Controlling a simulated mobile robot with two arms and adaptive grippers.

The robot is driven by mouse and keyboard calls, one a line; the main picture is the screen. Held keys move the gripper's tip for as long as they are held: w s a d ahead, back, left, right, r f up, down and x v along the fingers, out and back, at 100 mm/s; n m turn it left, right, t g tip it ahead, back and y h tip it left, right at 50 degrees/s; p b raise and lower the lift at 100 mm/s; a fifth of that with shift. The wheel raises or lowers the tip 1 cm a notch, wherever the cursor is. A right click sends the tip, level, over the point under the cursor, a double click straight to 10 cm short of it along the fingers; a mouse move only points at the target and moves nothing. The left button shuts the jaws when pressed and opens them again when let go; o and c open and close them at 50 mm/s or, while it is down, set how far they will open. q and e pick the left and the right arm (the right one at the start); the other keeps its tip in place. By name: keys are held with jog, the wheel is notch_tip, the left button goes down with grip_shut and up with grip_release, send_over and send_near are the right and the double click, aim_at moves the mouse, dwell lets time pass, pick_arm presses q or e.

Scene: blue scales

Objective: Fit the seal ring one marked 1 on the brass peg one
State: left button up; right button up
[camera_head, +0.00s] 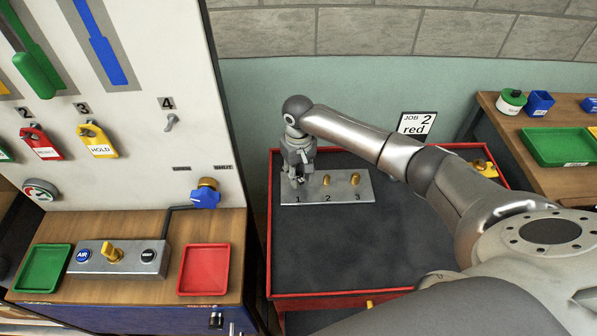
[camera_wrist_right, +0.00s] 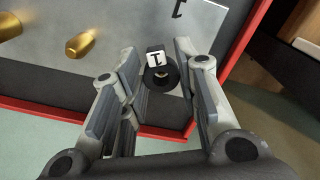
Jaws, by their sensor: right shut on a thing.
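The seal ring (camera_wrist_right: 162,77) is black and carries a white tag marked 1. It sits between the fingertips of my right gripper (camera_wrist_right: 158,58), which is shut on it. In the head view my right gripper (camera_head: 298,176) points down at the left end of the metal plate (camera_head: 315,187), above the printed 1. Brass peg one is hidden there behind the gripper. A small brownish spot shows in the ring's hole in the wrist view, but I cannot tell whether it is the peg. My left gripper is not in view.
Two more brass pegs stand at 2 (camera_head: 326,180) and 3 (camera_head: 355,180) on the plate. The plate lies on a dark, red-rimmed work surface (camera_head: 330,245), clear in front. A "JOB 2 red" card (camera_head: 416,125) stands behind. A tall white panel (camera_head: 130,60) rises on the left.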

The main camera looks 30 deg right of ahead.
jog(key=shift+f+b, duration=0.5)
jog(key=shift+f, duration=0.7)
dwell(0.3)
jog(key=o, duration=0.8)
notch_tip(320, 180, up, 12)
